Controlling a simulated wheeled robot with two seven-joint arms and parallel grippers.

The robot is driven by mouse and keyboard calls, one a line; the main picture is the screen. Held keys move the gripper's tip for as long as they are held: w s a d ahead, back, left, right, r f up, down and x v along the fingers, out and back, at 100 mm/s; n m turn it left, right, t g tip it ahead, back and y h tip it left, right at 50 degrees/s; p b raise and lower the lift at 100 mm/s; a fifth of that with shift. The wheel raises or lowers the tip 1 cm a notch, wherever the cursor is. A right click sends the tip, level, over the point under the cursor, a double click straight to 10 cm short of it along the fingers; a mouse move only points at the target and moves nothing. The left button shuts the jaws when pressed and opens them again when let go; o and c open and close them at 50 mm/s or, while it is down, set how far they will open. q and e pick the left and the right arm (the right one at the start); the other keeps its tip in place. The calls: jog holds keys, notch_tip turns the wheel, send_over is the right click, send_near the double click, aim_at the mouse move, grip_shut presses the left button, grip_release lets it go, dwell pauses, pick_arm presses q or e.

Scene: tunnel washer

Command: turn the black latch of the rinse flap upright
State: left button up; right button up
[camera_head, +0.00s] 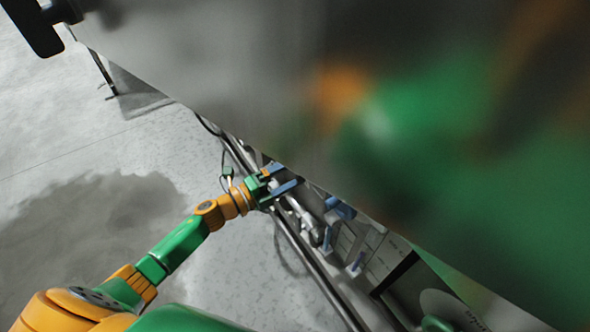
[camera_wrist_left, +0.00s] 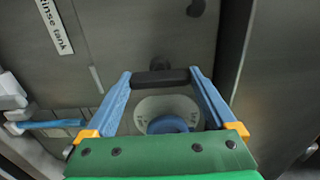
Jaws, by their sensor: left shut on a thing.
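The black latch (camera_wrist_left: 160,77) is a short dark bar between the two blue fingertips in the left wrist view. It lies level across the picture, crosswise to the text line of the "Rinse tank" label (camera_wrist_left: 55,26). My left gripper (camera_wrist_left: 161,80) is shut on the latch, one finger at each end. A pale round plate (camera_wrist_left: 150,106) with a blue part (camera_wrist_left: 168,124) shows between the fingers. In the head view my left gripper (camera_head: 290,178) reaches in beside the machine, below the slanting grey panel. The latch cannot be made out there. My right gripper is not in view.
A large shiny grey panel (camera_head: 230,70) fills the upper right of the head view, with blurred green and orange reflections. A black handle (camera_head: 34,26) is at its top left corner. Pipes (camera_head: 310,262) run beside my gripper. The floor (camera_head: 60,120) at left is clear.

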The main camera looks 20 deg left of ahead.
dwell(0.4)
pick_arm(q)
jog(key=o, duration=1.1)
jog(key=shift+c, duration=0.2)
jog(key=v, duration=0.7)
jog(key=shift+p, duration=0.35)
